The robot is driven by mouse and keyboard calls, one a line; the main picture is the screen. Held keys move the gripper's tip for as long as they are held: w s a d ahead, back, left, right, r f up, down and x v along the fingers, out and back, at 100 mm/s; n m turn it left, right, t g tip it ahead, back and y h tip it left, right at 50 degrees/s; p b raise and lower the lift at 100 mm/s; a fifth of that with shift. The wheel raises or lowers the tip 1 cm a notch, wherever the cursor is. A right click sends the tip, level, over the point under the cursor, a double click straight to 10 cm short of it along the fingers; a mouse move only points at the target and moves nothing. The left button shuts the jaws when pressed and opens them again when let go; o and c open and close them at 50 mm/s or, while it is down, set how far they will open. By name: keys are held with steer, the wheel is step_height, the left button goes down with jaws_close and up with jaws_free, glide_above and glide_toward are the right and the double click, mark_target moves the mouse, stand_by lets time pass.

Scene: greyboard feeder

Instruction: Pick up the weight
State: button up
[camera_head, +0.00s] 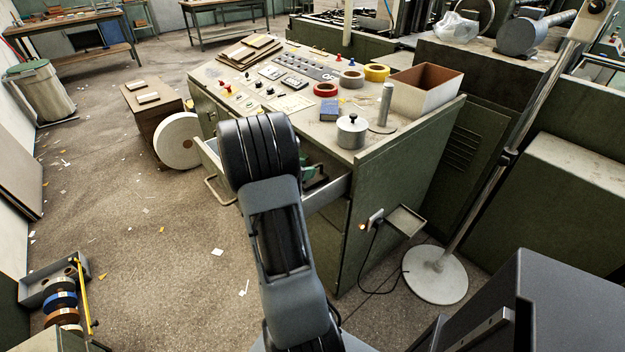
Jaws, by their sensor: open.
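A squat silver metal cylinder with a dark knob on top, which looks like the weight (351,134), stands upright near the front right corner of the console top (345,152). Nothing is touching it from above. My arm rises in the middle of the picture, to the left of the weight and in front of the console. My gripper does not show; the arm's dark upper part hides whatever is beyond it.
Near the weight stand a blue box (329,111), a metal post on a round base (385,107), tape rolls and an open box (428,90). An open drawer (327,193) juts from the console front. A floor stand (435,276) is at right.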

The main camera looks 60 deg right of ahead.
steer(key=shift+x, duration=1.75)
jaws_close()
